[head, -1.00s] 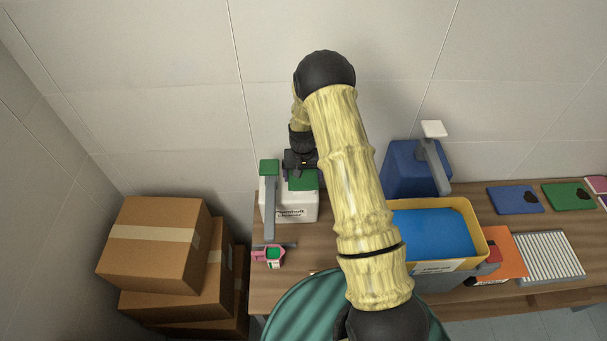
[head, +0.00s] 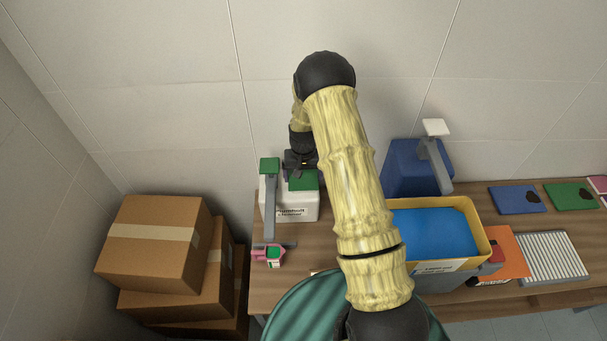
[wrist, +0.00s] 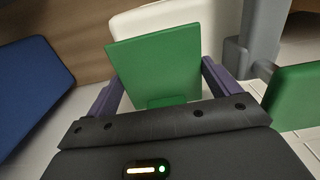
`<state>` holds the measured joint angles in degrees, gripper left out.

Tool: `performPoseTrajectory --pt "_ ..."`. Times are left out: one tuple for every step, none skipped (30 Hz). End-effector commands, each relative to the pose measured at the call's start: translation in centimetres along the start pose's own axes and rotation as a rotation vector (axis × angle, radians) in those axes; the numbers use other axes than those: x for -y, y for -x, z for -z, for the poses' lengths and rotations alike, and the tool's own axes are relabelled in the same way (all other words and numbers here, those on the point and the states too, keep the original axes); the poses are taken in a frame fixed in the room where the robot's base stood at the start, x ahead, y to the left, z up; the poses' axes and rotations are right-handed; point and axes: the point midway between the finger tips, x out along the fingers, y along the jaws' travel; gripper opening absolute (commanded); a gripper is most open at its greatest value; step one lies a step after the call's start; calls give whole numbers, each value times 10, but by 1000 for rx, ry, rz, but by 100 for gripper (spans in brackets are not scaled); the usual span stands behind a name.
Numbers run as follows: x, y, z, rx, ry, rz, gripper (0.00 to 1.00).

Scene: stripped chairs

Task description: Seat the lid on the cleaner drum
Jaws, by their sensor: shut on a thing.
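The cleaner drum is the white box-shaped container (head: 296,210) with dark lettering on its front, at the left end of the table. The lid is a flat green square (head: 303,182) over the drum's top right part. My gripper (head: 301,169) is above the drum, shut on the lid. In the wrist view the lid (wrist: 155,62) has a small green grip block between my purple-grey fingers (wrist: 166,88). The white drum (wrist: 178,20) shows behind the lid. I cannot tell whether the lid touches the drum, and the drum's opening is hidden.
A grey upright with a green top (head: 270,166) stands close at the lid's left. A pink-and-green item (head: 270,255) lies in front. A blue container (head: 403,165) and yellow-rimmed bin (head: 484,232) are to the right. Cardboard boxes (head: 150,250) stand left of the table.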

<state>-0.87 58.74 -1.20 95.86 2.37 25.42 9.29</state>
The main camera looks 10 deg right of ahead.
Motion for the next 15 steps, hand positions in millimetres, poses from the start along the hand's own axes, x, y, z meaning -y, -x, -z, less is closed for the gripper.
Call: performPoseTrajectory --pt "-1 -2 0 0 -1 0 66" --pt "-1 -2 0 0 -1 0 66" --pt "-1 -3 0 0 -1 0 66" --pt "-1 -4 0 0 -2 0 66" --pt "-2 -4 0 0 -3 0 66" --pt "-2 -5 0 0 -3 0 66" --pt "-2 -6 0 0 -4 0 66" --pt "-2 -6 1 0 -4 0 66" --pt "-2 -7 1 0 -4 0 66" --pt "-2 -8 1 0 -4 0 66" --pt "-2 -7 1 -1 -4 0 92" --pt "-2 -7 1 -1 -4 0 100" --pt "-2 -7 0 0 -3 0 100" --pt "-2 -7 0 0 -3 0 100" --pt "-2 -7 0 0 -3 0 100"
